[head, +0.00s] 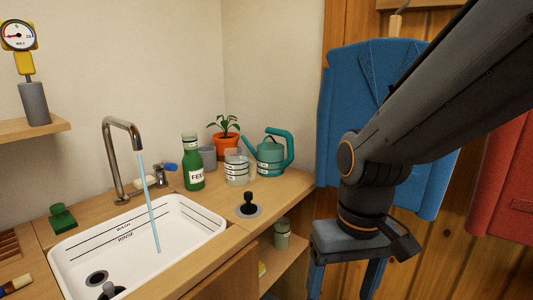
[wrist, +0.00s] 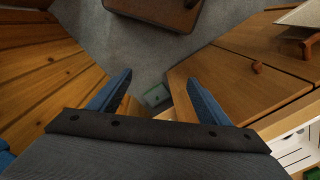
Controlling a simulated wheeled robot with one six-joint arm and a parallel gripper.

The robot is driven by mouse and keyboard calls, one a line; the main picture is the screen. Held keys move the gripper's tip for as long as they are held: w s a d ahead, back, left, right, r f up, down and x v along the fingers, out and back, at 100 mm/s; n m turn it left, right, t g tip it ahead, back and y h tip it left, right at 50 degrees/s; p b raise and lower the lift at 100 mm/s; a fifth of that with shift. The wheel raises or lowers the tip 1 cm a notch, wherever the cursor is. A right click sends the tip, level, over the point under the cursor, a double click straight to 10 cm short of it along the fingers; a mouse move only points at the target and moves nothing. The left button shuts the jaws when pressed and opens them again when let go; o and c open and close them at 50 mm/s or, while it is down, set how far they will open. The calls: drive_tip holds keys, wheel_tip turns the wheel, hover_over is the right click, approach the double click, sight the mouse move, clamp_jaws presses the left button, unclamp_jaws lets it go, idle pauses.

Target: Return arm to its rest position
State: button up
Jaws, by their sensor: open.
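My arm reaches in from the upper right of the head view, and my gripper (head: 345,284) hangs down in front of the blue jacket, its lower part cut off by the frame edge. In the wrist view my gripper (wrist: 158,92) shows two blue fingers spread apart, with nothing held between them. Below and beyond the fingers is grey floor with a small greenish box (wrist: 157,95).
A blue jacket (head: 350,85) and a red garment (head: 505,180) hang on the wood wall. Left stands a counter with a sink (head: 185,215) under running water, a green bottle (head: 193,165), a teal watering can (head: 270,150) and a potted plant (head: 224,145).

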drive_tip(key=d+r+m+p, duration=0.1)
drive_tip(key=d+r+p, duration=0.5)
drive_tip(key=p, duration=0.6)
drive_tip(key=shift+s+d+r+m+h, duration=0.2)
drive_tip(key=shift+m+h, duration=0.1)
drive_tip(key=shift+m, duration=0.1)
